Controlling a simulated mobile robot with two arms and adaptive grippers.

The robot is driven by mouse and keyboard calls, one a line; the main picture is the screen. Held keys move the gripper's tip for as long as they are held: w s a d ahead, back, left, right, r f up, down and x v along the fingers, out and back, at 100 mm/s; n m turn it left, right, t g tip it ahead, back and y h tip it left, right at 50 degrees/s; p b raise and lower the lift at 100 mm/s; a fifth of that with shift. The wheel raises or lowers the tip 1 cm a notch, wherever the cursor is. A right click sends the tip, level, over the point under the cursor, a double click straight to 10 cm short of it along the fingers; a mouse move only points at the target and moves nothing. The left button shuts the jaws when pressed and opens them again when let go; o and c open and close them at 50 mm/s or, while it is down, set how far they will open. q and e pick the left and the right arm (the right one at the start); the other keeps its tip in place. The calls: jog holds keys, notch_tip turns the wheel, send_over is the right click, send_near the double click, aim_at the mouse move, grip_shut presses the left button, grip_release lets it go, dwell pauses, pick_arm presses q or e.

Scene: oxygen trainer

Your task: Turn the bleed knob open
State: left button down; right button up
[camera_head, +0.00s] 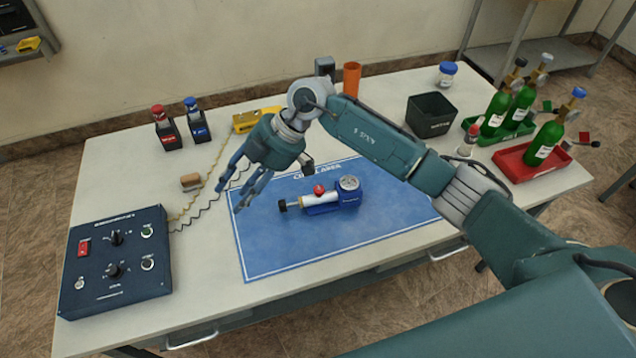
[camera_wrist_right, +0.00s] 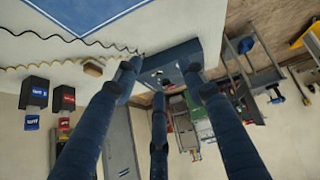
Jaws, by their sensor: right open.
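A blue-and-white regulator unit (camera_head: 335,200) lies on the blue mat (camera_head: 270,255). It has a round gauge (camera_head: 349,183) at its right end, a small red knob (camera_head: 319,189) on top and a black knob (camera_head: 283,205) at its left end. I cannot tell which knob is the bleed knob, or how far either is turned. My right gripper (camera_head: 238,193) is open and empty, above the mat's left edge, to the left of the unit and apart from it. Its fingers (camera_wrist_right: 160,78) are spread in the wrist view, where the unit does not show. My left gripper is not in view.
A dark control box (camera_head: 115,262) stands at the table's front left, with coiled cables behind it. Red and blue holders (camera_head: 167,128) stand at the back left. Green bottles (camera_head: 520,108) and a black bin (camera_head: 430,115) stand at the right. The mat's front is clear.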

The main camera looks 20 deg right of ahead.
jog(key=w+d+f+m+h, duration=0.1)
jog(key=w+d+m+h, duration=0.2)
jog(key=d, duration=0.6)
jog(key=r+m+h, duration=0.1)
jog(key=m+h, duration=0.1)
jog(key=h, duration=0.3)
send_over(319, 189)
notch_tip(319, 189, down, 9)
jog(key=p, duration=0.3)
jog(key=shift+f, duration=0.1)
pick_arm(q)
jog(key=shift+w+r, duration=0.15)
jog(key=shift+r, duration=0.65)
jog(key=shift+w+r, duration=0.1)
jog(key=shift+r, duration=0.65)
pick_arm(e)
jog(key=shift+f, duration=0.55)
grip_shut()
